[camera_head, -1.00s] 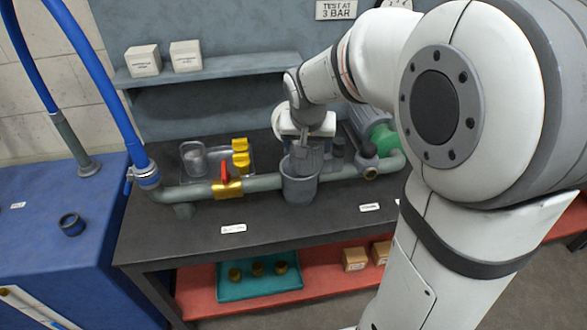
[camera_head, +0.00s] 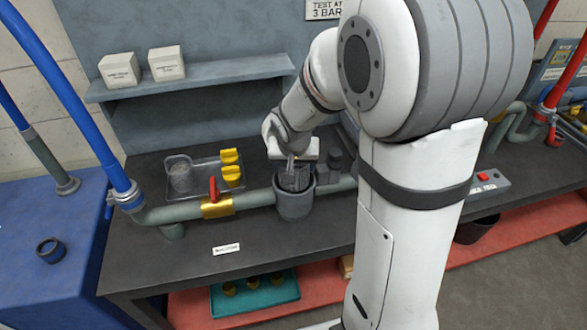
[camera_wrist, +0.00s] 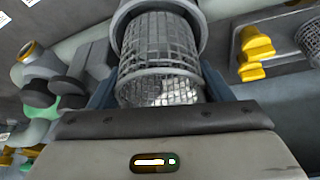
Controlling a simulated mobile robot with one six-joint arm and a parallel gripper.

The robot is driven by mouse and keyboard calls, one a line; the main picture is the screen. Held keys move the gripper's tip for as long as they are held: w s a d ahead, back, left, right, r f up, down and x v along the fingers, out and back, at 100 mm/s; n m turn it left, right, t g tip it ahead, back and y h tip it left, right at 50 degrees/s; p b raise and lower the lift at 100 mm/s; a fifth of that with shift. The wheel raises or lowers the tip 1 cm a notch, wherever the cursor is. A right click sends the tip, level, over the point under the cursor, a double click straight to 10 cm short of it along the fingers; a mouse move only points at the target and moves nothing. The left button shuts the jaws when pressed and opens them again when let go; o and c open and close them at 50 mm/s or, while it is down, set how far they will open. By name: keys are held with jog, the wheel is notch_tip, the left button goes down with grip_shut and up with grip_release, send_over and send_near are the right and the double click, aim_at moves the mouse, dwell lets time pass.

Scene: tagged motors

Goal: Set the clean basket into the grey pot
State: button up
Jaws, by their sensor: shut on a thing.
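The grey pot (camera_head: 295,204) stands on the dark bench, joined to the grey-green pipe. My gripper (camera_head: 296,177) points down at the pot's mouth and is shut on a mesh basket. In the wrist view the bright metal basket (camera_wrist: 160,58) sits between the fingers of my gripper (camera_wrist: 158,92), and its far end lies within the pot's rim (camera_wrist: 125,14). Its mesh looks clear. I cannot tell how deep it reaches or whether it touches the pot. A second mesh basket (camera_head: 180,176) lies in a clear tray (camera_head: 208,186) left of the pot.
A brass valve with a red handle (camera_head: 213,189) sits on the pipe close left of the pot. Dark fittings (camera_head: 335,160) stand to the right. The bench front near the label (camera_head: 226,249) is clear.

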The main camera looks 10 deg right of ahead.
jog(key=shift+f, duration=0.9)
jog(key=shift+f+b, duration=0.35)
jog(key=shift+b, duration=0.15)
jog(key=shift+f+b, duration=0.25)
jog(key=shift+b, duration=0.1)
